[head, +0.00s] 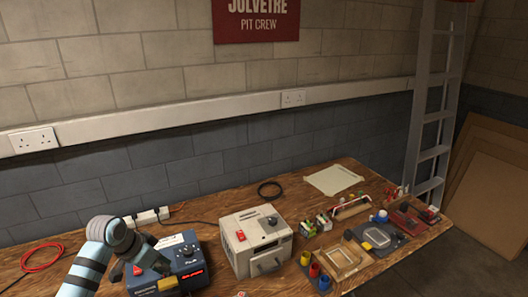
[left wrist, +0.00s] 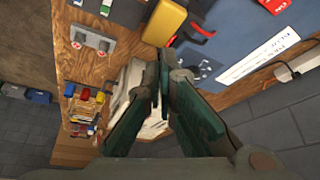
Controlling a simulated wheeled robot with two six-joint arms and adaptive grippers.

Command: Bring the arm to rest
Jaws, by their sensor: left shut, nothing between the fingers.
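My left arm comes in at the lower left of the head view. Its gripper (head: 150,260) is over the front left part of the dark blue charger unit (head: 182,259). In the left wrist view the two dark green fingers (left wrist: 163,58) meet at their tips, shut with nothing between them. Beyond them the charger unit (left wrist: 225,50) shows, with a yellow part (left wrist: 164,22) close to the fingertips. I cannot tell whether the fingers touch it. My right gripper is in neither view.
A cream box (head: 256,240) stands right of the charger unit. Coloured cups (head: 314,270), a wooden tray (head: 343,262) and small parts crowd the bench's right side. A red cable (head: 42,257) lies at the left. A power strip (head: 150,216) is behind the arm. A paper sheet (head: 333,180) lies at the back.

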